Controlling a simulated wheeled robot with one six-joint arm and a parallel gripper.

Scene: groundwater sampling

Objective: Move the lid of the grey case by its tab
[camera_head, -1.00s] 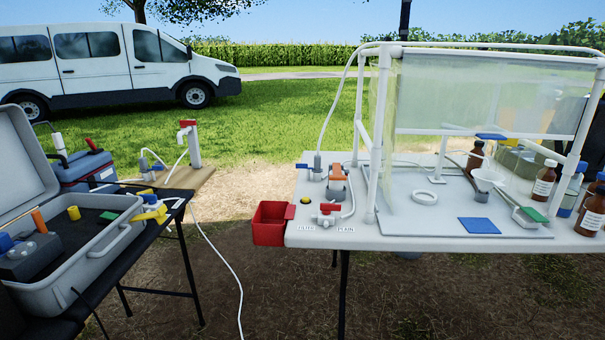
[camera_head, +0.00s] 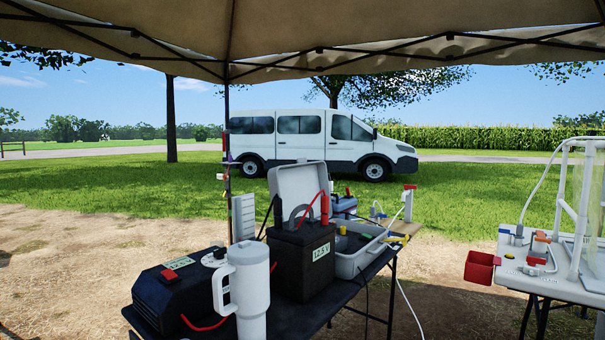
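The grey case (camera_head: 346,267) stands on the dark table, partly hidden behind a black battery box. Its lid (camera_head: 298,186) is raised and leans back at the rear left of the case. A yellow piece (camera_head: 399,239) sticks out at the right front edge of the case; I cannot tell whether it is the tab. Small items, one of them yellow (camera_head: 342,230), lie inside the case. My gripper is not in view.
On the dark table (camera_head: 372,285), a black battery box (camera_head: 301,258), a black unit with a red switch (camera_head: 178,292) and a white mug (camera_head: 246,290) stand in front of the case. A white table (camera_head: 570,283) with a red bin (camera_head: 480,267) stands at the right. Grass lies behind.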

